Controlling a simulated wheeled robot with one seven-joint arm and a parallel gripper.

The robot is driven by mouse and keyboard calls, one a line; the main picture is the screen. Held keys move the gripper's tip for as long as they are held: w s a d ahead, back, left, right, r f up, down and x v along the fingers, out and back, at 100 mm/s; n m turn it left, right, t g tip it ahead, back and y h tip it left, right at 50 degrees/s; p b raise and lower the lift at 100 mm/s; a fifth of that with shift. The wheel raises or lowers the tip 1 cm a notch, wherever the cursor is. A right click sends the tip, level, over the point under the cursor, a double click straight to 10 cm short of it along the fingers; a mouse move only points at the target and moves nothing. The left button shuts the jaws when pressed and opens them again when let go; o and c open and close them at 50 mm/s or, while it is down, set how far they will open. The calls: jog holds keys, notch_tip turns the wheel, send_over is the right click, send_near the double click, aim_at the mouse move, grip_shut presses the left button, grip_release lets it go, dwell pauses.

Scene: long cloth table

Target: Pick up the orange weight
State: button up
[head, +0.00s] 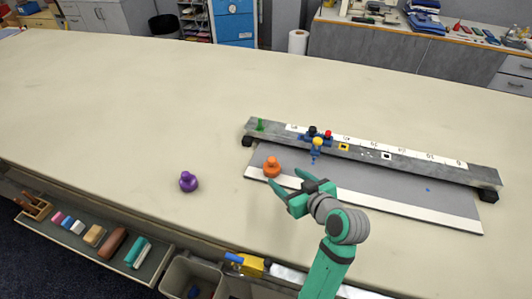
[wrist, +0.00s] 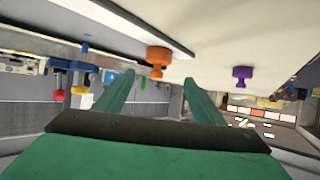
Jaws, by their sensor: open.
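The orange weight (head: 272,166) stands upright on the table, at the left end of the grey sheet with a white front edge. In the wrist view, which looks upside down, the orange weight (wrist: 158,55) shows just beyond and between the fingertips. My gripper (head: 285,177) is open and empty, its fingers pointing at the weight from the front right. In the wrist view both green fingers of my gripper (wrist: 159,78) are apart with nothing between them. The exact gap to the weight is hard to tell.
A purple weight (head: 188,181) stands to the left. A long grey beam with a number scale (head: 415,160) lies behind, with red, black, yellow and green pieces near its left part. The table's left is clear.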

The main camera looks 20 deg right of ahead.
aim_at(274, 165)
jog(key=x, duration=0.6)
jog(key=shift+w+r, duration=0.2)
jog(key=shift+w, duration=0.15)
jog(key=shift+x, duration=2.75)
jog(key=shift+d, duration=0.1)
grip_shut()
jog(key=shift+d+r, duration=0.1)
jog(key=shift+r, duration=0.05)
